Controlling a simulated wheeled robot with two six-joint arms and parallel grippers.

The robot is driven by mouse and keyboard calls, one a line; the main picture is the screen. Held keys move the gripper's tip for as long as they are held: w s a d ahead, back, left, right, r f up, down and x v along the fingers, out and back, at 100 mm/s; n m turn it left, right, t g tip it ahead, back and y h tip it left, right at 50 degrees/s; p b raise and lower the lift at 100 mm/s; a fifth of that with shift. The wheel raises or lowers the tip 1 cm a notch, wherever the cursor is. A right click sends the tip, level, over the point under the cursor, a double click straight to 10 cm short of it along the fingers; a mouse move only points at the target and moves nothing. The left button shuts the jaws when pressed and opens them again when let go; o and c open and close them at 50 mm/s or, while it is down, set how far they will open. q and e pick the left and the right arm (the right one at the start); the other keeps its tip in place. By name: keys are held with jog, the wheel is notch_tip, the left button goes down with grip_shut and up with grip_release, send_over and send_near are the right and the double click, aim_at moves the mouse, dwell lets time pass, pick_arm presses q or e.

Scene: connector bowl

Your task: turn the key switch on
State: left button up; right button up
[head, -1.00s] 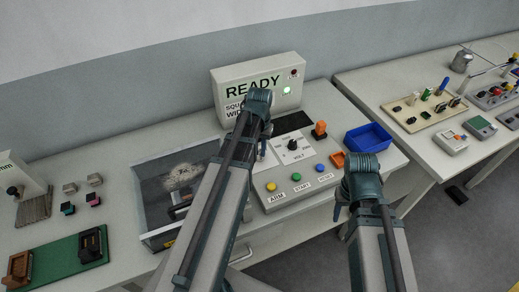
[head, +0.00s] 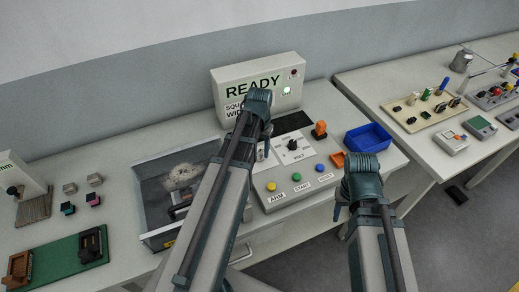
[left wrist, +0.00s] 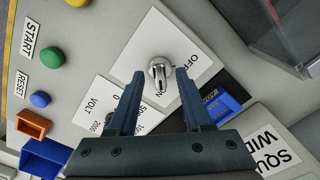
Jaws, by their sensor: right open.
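The silver key switch (left wrist: 158,72) sits on a white plate with an OFF label to its right in the left wrist view. Its grip points down the picture, beside a partly hidden label ending in N. My left gripper (left wrist: 159,78) is open, with one fingertip on each side of the key. Contact with the key cannot be told. In the head view my left gripper (head: 262,150) is over the control panel (head: 262,187), and my arm hides the switch. My right gripper (head: 341,208) is open and empty, in front of the panel's right side.
The panel has a yellow button (head: 271,186), a green button (head: 296,177), a blue button (head: 320,167), a voltage knob (head: 292,145) and an orange switch (head: 320,130). A READY display (head: 262,85) stands behind.

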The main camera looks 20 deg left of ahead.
aim_at(261, 153)
pick_arm(q)
jog(key=shift+r, duration=0.15)
notch_tip(261, 153, up, 14)
jog(key=p, duration=1.3)
jog(key=shift+f+p, duration=0.25)
jog(key=shift+p, duration=0.15)
jog(key=s+d+f+m+b, duration=0.2)
jog(key=s+d+f+b, duration=0.2)
jog(key=d, duration=0.6)
jog(key=s+d+f+m+y+b, duration=0.1)
jog(key=s+d+f+m+b, duration=0.1)
jog(key=s+d, duration=0.6)
jog(key=d+f+b, duration=0.1)
jog(key=d, duration=0.2)
jog(key=shift+s+f+b, duration=0.35)
jog(key=shift+s+b, duration=0.05)
jog(key=shift+a, duration=0.1)
